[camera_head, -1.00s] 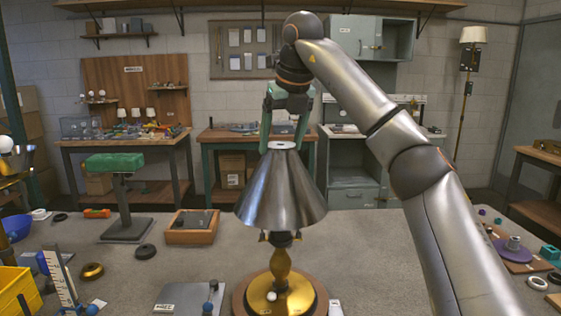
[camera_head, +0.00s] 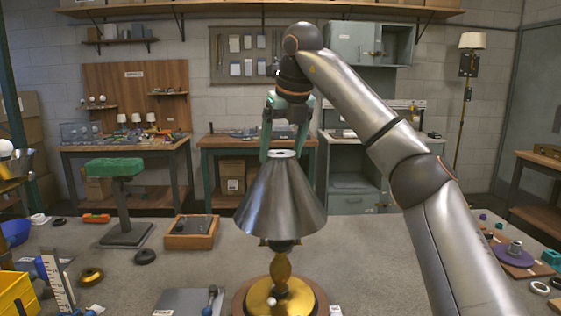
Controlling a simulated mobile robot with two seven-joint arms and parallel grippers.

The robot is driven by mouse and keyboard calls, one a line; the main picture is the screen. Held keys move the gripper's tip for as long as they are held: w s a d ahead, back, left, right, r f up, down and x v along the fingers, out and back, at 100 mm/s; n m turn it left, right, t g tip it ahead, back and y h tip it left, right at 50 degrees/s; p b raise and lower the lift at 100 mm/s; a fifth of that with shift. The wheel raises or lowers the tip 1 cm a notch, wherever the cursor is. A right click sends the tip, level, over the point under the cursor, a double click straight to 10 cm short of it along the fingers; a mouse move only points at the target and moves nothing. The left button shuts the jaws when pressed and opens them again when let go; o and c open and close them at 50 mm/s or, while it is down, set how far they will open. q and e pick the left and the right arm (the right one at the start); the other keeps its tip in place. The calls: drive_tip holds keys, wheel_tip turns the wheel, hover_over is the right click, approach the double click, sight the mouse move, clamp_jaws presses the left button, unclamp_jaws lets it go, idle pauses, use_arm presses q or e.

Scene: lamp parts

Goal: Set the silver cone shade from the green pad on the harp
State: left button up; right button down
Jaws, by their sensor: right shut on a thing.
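The silver cone shade (camera_head: 280,205) hangs upright, wide end down, over the lamp at the front middle. My right gripper (camera_head: 282,152) is shut on the shade's narrow top rim from above. Below it stands the lamp, with a gold stem (camera_head: 281,268) on a round gold and wooden base (camera_head: 238,300). The dark socket just shows under the shade's lower edge. The harp is hidden inside the shade, so I cannot tell whether the shade touches it. The green pad (camera_head: 113,167) on its post at the left is bare. My left gripper is not in view.
A wooden tray (camera_head: 191,233) and a dark ring (camera_head: 145,257) lie left of the lamp. A grey plate (camera_head: 178,302) is close to the base. A yellow bin (camera_head: 17,292) is at the front left. A purple disc (camera_head: 514,256) lies far right.

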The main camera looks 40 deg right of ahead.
drive_tip(key=shift+f, duration=0.6)
idle(1.6)
unclamp_jaws()
drive_tip(key=shift+f, duration=0.1)
drive_tip(key=p+v, duration=0.4)
drive_tip(key=v, duration=0.8)
drive_tip(key=shift+r+p, duration=0.3)
drive_tip(key=shift+r, duration=0.05)
drive_tip(key=shift+s, duration=0.1)
